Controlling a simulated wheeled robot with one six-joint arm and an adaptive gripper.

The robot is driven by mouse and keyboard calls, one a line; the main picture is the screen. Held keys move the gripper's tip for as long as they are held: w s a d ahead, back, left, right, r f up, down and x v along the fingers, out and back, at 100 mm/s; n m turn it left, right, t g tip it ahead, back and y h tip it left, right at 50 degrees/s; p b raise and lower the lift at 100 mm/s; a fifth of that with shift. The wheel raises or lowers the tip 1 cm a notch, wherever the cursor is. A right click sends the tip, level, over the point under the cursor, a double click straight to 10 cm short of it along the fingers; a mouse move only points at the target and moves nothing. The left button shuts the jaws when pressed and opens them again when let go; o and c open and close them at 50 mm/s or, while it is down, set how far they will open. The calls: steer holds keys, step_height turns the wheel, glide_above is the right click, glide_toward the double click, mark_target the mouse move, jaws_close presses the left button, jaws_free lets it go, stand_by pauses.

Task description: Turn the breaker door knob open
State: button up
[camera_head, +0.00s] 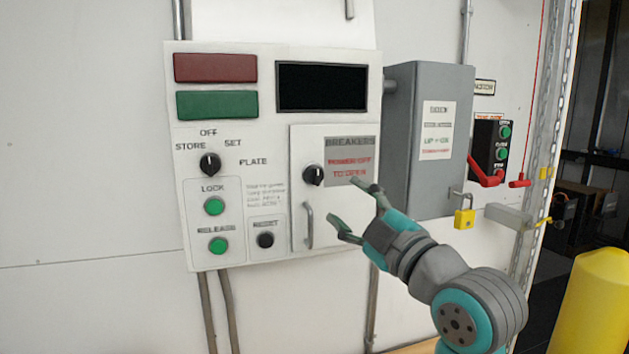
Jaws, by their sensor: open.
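The breaker door (305,146) is a white panel at the right of the wall-mounted control box, and it looks closed. Its black round knob (314,175) sits near the upper left of the door, with a pale mark on its face. A grey handle (308,226) is below the knob. A grey label (350,160) reads BREAKERS, with red text about power off to open. My gripper (342,206) is open and empty, in front of the door's right part. Its fingers point left, below and right of the knob, and appear apart from it.
A second black knob (210,164) marked OFF, STORE, SET, PLATE is at left, above green LOCK (214,206) and RELEASE (218,245) buttons. A black RESET button (265,240) is beside them. A grey box (427,140) with a yellow padlock (464,218) juts out at right.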

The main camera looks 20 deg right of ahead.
mark_target(320, 180)
steer(key=x, duration=1)
steer(key=c, duration=1.2)
